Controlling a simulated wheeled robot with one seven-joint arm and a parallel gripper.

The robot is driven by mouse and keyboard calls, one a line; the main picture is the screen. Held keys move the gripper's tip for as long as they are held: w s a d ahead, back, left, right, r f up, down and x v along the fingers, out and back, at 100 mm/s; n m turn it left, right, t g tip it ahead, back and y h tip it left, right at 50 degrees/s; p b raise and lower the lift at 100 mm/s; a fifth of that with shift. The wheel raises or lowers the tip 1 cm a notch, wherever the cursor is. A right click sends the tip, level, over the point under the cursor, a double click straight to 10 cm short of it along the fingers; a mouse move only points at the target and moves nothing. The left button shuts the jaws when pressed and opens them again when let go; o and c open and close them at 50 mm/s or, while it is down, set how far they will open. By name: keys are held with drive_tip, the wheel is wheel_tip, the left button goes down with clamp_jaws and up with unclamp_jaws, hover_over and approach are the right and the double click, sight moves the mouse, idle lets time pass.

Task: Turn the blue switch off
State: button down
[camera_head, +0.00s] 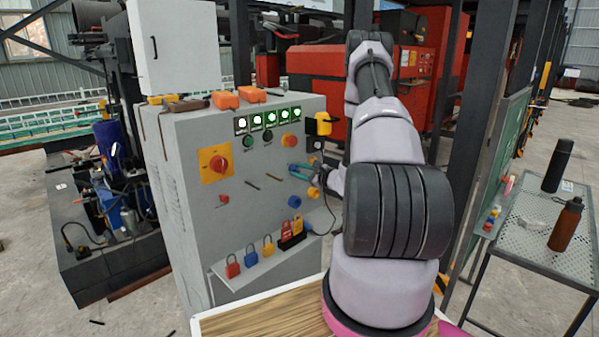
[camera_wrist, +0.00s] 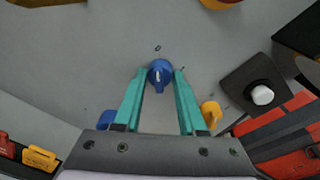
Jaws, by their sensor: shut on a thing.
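The blue switch (camera_wrist: 159,76) is a round knob with a white pointer line on the grey panel. In the wrist view it sits between the tips of my gripper's teal fingers (camera_wrist: 159,72), which close on its two sides. The white line looks close to upright, towards a small "0" mark above the knob; another mark is at its upper right. In the head view my gripper (camera_head: 297,171) reaches the right part of the grey cabinet front (camera_head: 230,205), and its fingers mostly hide the switch.
Another blue knob (camera_head: 294,201) and a yellow knob (camera_head: 313,192) are just below my gripper. A red rotary switch on a yellow plate (camera_head: 216,165) is to the left. A black box with a white button (camera_wrist: 262,95) is at right.

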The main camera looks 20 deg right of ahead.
drive_tip(key=shift+c, duration=2.4)
unclamp_jaws()
drive_tip(key=v, duration=1)
drive_tip(key=shift+s, duration=0.4)
drive_tip(key=shift+d, duration=0.15)
